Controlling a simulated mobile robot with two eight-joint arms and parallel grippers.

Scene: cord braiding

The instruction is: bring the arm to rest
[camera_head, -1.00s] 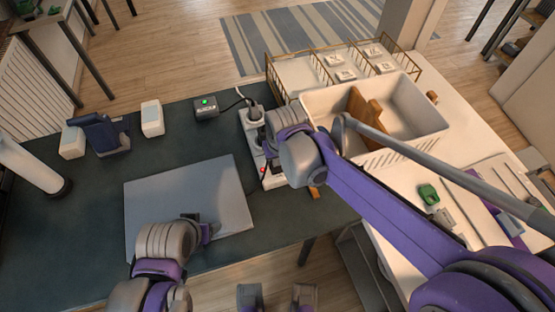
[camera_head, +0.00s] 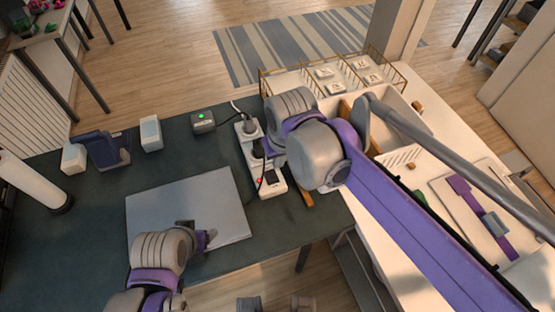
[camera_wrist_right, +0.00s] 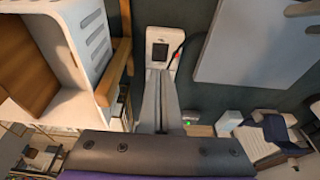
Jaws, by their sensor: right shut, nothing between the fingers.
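My right arm comes in from the right over the white basin, with its grey wrist above the dark table beside the power strip (camera_head: 271,185). In the head view the wrist hides most of my right gripper. In the right wrist view the right gripper (camera_wrist_right: 161,78) shows its grey fingers together, empty, pointing toward the white power strip (camera_wrist_right: 158,45). Whether the fingers touch the strip cannot be told. My left gripper (camera_head: 205,236) hangs over the near edge of a flat grey panel (camera_head: 190,200); its dark fingers are too small to read.
A white basin (camera_head: 400,105) and a wire rack (camera_head: 375,55) stand right of the strip. A black box with a green light (camera_head: 203,121), white blocks (camera_head: 151,133) and a white roll (camera_head: 32,180) stand on the dark table. A wooden piece (camera_head: 307,192) lies near the strip.

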